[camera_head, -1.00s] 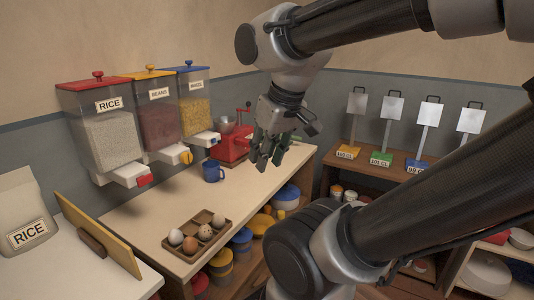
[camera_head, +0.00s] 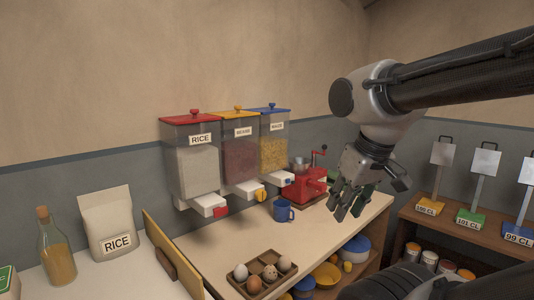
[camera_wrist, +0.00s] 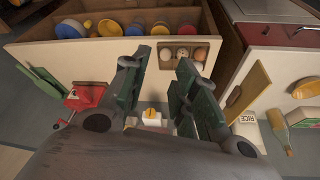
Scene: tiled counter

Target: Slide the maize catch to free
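The maize dispenser (camera_head: 274,150) hangs on the wall with a blue lid and yellow grains, rightmost of the three. Its white spout ends in a small blue catch (camera_head: 288,182); the catch's exact position is too small to tell. My gripper (camera_head: 350,206) hangs over the counter to the right of the dispensers, apart from them, fingers pointing down. In the wrist view its two dark green fingers (camera_wrist: 160,75) are spread with nothing between them. White spouts (camera_wrist: 151,117) show beyond the fingers there; the maize catch cannot be made out.
Rice (camera_head: 197,165) and beans (camera_head: 240,155) dispensers hang to the left. A red grinder (camera_head: 309,187) and blue mug (camera_head: 283,211) stand near the maize spout. An egg tray (camera_head: 250,290) lies on the front counter; a yellow board (camera_head: 165,250) stands at left.

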